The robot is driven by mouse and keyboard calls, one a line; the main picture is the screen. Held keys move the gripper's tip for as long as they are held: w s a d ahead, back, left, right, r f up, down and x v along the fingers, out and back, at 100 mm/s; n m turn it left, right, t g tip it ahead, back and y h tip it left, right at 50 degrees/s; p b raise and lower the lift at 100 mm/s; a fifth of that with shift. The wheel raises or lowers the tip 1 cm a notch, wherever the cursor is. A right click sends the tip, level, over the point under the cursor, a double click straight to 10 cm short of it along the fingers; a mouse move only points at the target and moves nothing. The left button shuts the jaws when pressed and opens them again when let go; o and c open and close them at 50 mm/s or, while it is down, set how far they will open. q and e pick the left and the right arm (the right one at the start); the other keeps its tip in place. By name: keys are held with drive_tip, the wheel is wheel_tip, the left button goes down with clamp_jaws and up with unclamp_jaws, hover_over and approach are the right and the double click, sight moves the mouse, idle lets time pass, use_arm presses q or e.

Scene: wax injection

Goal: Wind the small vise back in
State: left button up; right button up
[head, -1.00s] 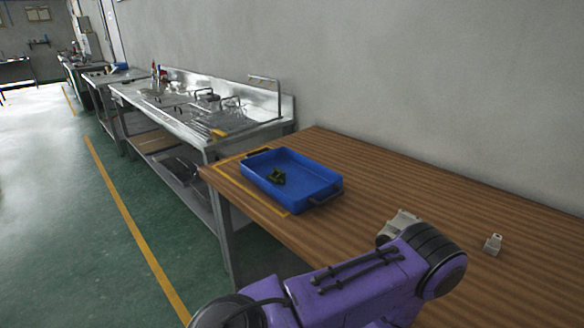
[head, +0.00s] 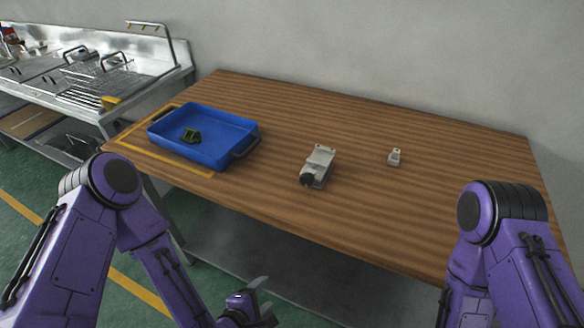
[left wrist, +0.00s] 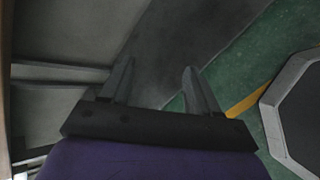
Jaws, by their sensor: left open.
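The small grey vise (head: 321,160) sits on the wooden table, right of the blue tray, in the head view. A dark round knob (head: 306,180) shows at its near end. From here I cannot tell how far its jaws stand apart. My left gripper (head: 262,294) is low in front of the table's near edge, well away from the vise. In the left wrist view its two fingers (left wrist: 158,70) are apart with nothing between them. My right arm comes in at the right; its gripper is out of view.
The wooden table (head: 450,190) is otherwise clear. A metal sink bench (head: 165,84) adjoins at the left.

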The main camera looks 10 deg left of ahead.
use_arm(q)
drive_tip(key=w+d+r+n+t+h+p, duration=0.1)
drive_tip(key=w+d+r+n+t, duration=0.15)
drive_tip(key=r, duration=0.25)
drive_tip(key=w+d+r+n+t+p, duration=0.1)
drive_tip(key=w+r+n, duration=0.15)
drive_tip(key=r, duration=0.35)
drive_tip(key=n+t+p, duration=0.1)
drive_tip(key=n+t, duration=0.3)
drive_tip(key=n, duration=0.4)
approach(306, 182)
drive_tip(key=shift+h, duration=0.4)
drive_tip(key=p+x, duration=0.1)
drive_tip(key=x, duration=0.1)
drive_tip(key=p+x, duration=0.1)
drive_tip(key=x, duration=0.2)
drive_tip(key=p+x, duration=0.1)
drive_tip(key=x, duration=0.1)
drive_tip(key=shift+w+a+r, duration=0.15)
drive_tip(key=shift+w, duration=0.65)
drive_tip(key=c, duration=1.1)
drive_tip(key=shift+o, duration=0.2)
drive_tip(key=shift+m, duration=0.3)
use_arm(e)
wheel_tip(306, 182, up, 8)
drive_tip(key=shift+r, duration=0.15)
